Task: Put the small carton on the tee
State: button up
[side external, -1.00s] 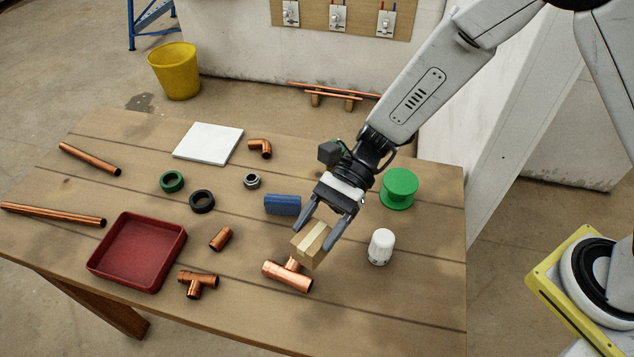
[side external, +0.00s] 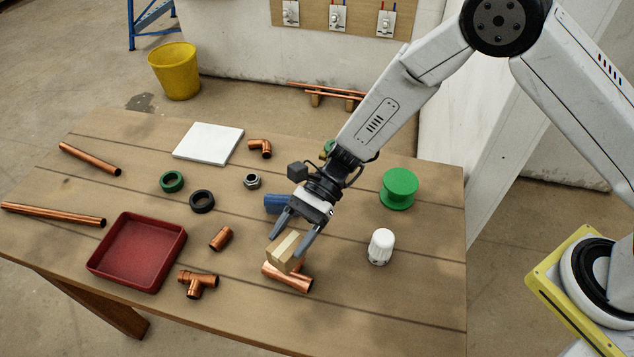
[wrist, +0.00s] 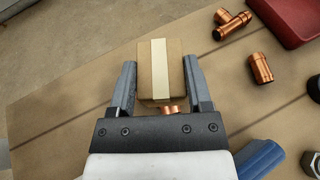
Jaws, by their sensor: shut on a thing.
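The small carton (side external: 286,252), a tan box with a pale tape strip, is between the fingers of my gripper (side external: 284,247), which is shut on it. A copper tee (side external: 288,279) lies on the table directly below or just behind the carton, partly hidden by it. I cannot tell whether they touch. In the wrist view, the carton (wrist: 160,72) sits between my gripper's fingers (wrist: 161,78), and a bit of copper (wrist: 172,109) shows under its near edge. A second copper tee fitting (side external: 198,283) lies to the left.
A red tray (side external: 137,253), a copper coupling (side external: 221,239) and black ring (side external: 202,201) lie left. A blue block (side external: 277,203) is behind my gripper. A white cylinder (side external: 381,247) and green spool (side external: 399,188) stand right. The table's front right is clear.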

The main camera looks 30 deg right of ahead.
aim_at(292, 246)
jog(key=shift+f, duration=1.6)
jog(key=o, duration=1.3)
jog(key=shift+f, duration=0.1)
jog(key=v, duration=1.2)
